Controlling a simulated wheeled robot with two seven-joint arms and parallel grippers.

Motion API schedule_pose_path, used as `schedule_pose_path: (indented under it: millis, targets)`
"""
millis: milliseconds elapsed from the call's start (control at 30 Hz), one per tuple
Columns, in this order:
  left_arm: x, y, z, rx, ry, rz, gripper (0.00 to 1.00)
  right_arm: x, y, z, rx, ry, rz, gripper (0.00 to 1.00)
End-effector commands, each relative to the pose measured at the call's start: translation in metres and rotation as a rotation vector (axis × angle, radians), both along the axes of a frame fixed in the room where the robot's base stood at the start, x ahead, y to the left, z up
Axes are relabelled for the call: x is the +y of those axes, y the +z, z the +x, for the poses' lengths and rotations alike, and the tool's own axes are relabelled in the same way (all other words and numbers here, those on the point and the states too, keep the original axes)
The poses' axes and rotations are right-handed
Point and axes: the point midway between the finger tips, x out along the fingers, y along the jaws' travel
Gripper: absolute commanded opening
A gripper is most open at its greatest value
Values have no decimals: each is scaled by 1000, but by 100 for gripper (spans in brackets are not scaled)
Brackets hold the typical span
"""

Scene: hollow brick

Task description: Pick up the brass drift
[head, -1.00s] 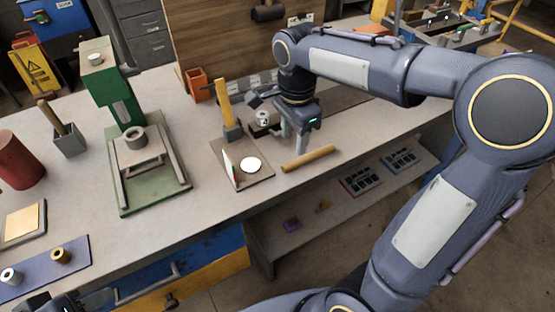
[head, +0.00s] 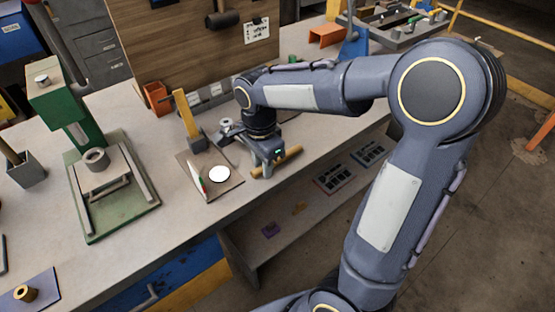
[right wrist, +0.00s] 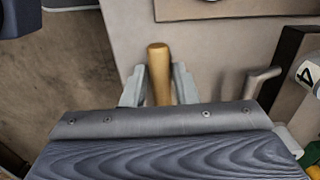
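The brass drift (head: 291,155) is a short golden rod near the front edge of the bench, right of a small board with a white disc (head: 219,175). My right gripper (head: 266,168) is down over its left part. In the right wrist view the drift (right wrist: 159,75) lies between the two fingertips (right wrist: 159,88). The drift's other end is hidden under the gripper's body. I see no clear gap under the drift. My left gripper is not in view.
A hammer with a yellow handle (head: 186,115) stands at the back of the board. A green press (head: 100,185) stands to the left. A shelf with dark trays (head: 335,178) is below the bench edge.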

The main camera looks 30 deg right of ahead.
Motion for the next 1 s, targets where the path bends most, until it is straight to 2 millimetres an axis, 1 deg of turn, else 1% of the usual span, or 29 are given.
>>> schedule_pose_path:
  millis: [33, 167, 200, 667, 767, 867, 1000]
  targets:
    - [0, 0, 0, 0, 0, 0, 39, 0, 0, 0, 0, 0, 0, 20]
    - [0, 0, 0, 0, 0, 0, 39, 0, 0, 0, 0, 0, 0, 2]
    - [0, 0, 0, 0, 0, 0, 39, 0, 0, 0, 0, 0, 0, 0]
    - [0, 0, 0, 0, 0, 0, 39, 0, 1, 0, -2, 1, 0, 0]
    - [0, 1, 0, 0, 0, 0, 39, 0, 4, 0, -2, 0, 0, 0]
    - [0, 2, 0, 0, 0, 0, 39, 0, 11, 1, -3, 1, 0, 0]
    - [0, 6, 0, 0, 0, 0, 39, 0, 30, 1, -6, 1, 0, 0]
